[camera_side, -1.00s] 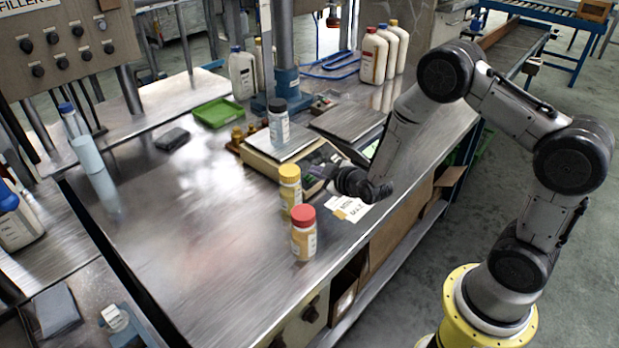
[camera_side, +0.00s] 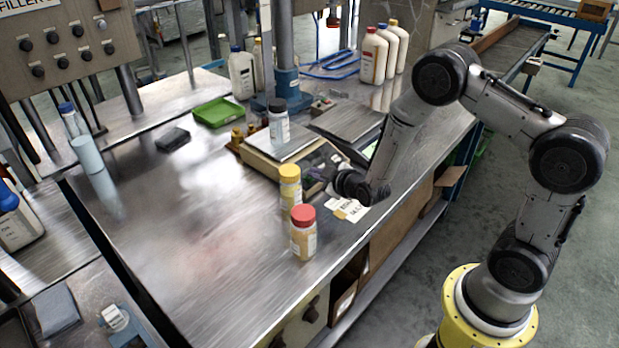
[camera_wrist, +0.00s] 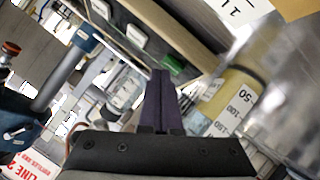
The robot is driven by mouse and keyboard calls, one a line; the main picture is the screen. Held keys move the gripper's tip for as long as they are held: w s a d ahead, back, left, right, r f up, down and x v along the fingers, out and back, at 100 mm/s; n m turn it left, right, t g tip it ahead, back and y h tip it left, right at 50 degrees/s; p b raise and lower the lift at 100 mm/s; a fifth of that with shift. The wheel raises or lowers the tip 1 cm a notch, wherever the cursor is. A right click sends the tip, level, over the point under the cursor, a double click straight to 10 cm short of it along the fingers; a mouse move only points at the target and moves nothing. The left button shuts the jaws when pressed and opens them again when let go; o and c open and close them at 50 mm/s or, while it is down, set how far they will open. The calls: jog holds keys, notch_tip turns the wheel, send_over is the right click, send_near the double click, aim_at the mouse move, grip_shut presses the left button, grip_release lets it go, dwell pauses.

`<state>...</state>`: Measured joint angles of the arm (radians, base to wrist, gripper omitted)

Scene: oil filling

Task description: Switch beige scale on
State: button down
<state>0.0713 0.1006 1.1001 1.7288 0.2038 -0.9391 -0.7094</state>
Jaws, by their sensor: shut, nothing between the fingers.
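The beige scale (camera_side: 258,160) stands on the metal bench in the side view, with a black-capped bottle (camera_side: 279,121) upright on its plate. Its front panel is partly hidden behind my gripper (camera_side: 333,172). My gripper is close to the scale's front right side, fingers toward the panel. In the wrist view my gripper (camera_wrist: 161,78) has its dark fingers shut together and empty. A beige edge (camera_wrist: 178,25), which looks like the scale's, runs past the fingertips, with a small green part (camera_wrist: 174,63) beside them. I cannot tell whether the fingers touch the panel.
A yellow-capped bottle (camera_side: 290,188) and a red-capped bottle (camera_side: 303,233) stand just in front of the scale, close to my wrist. A second flat plate (camera_side: 348,121) is behind it. A green tray (camera_side: 217,112) lies farther back.

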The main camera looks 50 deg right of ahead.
jog(key=shift+w+f, duration=0.1)
jog(key=shift+f, duration=0.25)
dwell(0.7)
jog(key=shift+r, duration=0.1)
dwell(0.4)
jog(key=shift+s+r, duration=0.3)
jog(key=shift+r, duration=0.35)
jog(key=shift+r, duration=0.15)
jog(key=shift+s+r, duration=0.3)
jog(key=shift+r, duration=0.45)
jog(key=shift+s+r, duration=0.3)
jog(key=shift+r, duration=0.4)
jog(key=shift+s+r, duration=0.3)
jog(key=shift+r, duration=0.45)
